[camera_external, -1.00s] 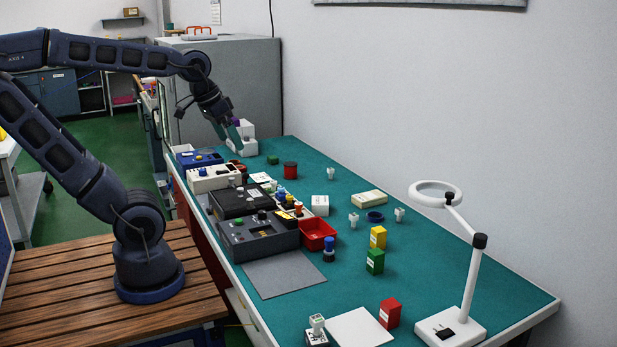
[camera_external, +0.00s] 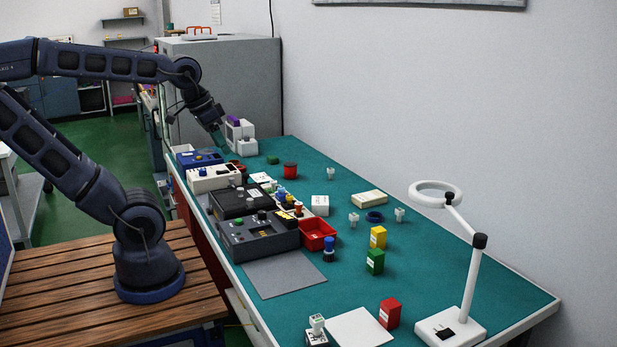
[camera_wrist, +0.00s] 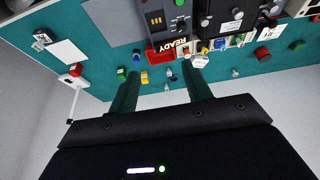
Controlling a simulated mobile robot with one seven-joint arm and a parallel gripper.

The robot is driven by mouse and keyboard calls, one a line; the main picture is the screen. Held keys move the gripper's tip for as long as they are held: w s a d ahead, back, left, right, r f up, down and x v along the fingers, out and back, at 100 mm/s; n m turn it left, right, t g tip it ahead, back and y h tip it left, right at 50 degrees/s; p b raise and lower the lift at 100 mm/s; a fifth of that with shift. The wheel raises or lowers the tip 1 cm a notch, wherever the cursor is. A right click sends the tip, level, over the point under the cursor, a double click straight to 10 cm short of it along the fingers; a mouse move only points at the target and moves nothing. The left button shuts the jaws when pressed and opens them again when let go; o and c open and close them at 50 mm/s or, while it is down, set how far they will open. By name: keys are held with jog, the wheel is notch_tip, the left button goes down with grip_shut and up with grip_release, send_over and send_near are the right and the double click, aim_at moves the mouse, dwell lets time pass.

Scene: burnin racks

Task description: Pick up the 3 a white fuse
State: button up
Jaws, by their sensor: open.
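Several small white pieces that look like fuses stand on the green bench top: one (camera_external: 331,173) towards the back, one (camera_external: 353,219) left of a dark blue ring, and one (camera_external: 399,214) right of it. Their ratings are too small to read. In the wrist view, small pale pieces (camera_wrist: 169,73) show between and beyond my fingers, with another (camera_wrist: 235,72) further right. My gripper (camera_external: 222,147) is above the far end of the bench, apart from these pieces. In the wrist view my gripper (camera_wrist: 160,72) has its two green fingers spread, with nothing held.
A red tray (camera_external: 317,233), dark test units (camera_external: 258,238) and a white unit (camera_external: 213,178) line the bench's left side. Yellow (camera_external: 378,237), green (camera_external: 375,261) and red (camera_external: 390,313) boxes stand to the right. A magnifier lamp (camera_external: 450,325) stands at the near right.

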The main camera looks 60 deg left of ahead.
jog(key=w+d+r+n+g+h, duration=0.1)
jog(key=w+r+n, duration=0.1)
jog(key=w, duration=0.6)
jog(key=w+r+n, duration=0.2)
jog(key=w+n, duration=0.1)
jog(key=w, duration=0.4)
jog(key=n+g+h, duration=0.4)
jog(key=n, duration=0.9)
send_over(400, 214)
jog(key=a, duration=0.5)
notch_tip(400, 214, down, 27)
jog(key=x, duration=0.5)
jog(key=shift+w+a, duration=0.1)
jog(key=shift+w, duration=0.2)
jog(key=shift+y, duration=0.3)
jog(key=shift+w+x, duration=0.15)
jog(key=shift+x, duration=1.25)
jog(key=shift+w+x, duration=0.2)
jog(key=shift+x, duration=1.15)
jog(key=shift+a, duration=0.15)
jog(key=c, duration=1.1)
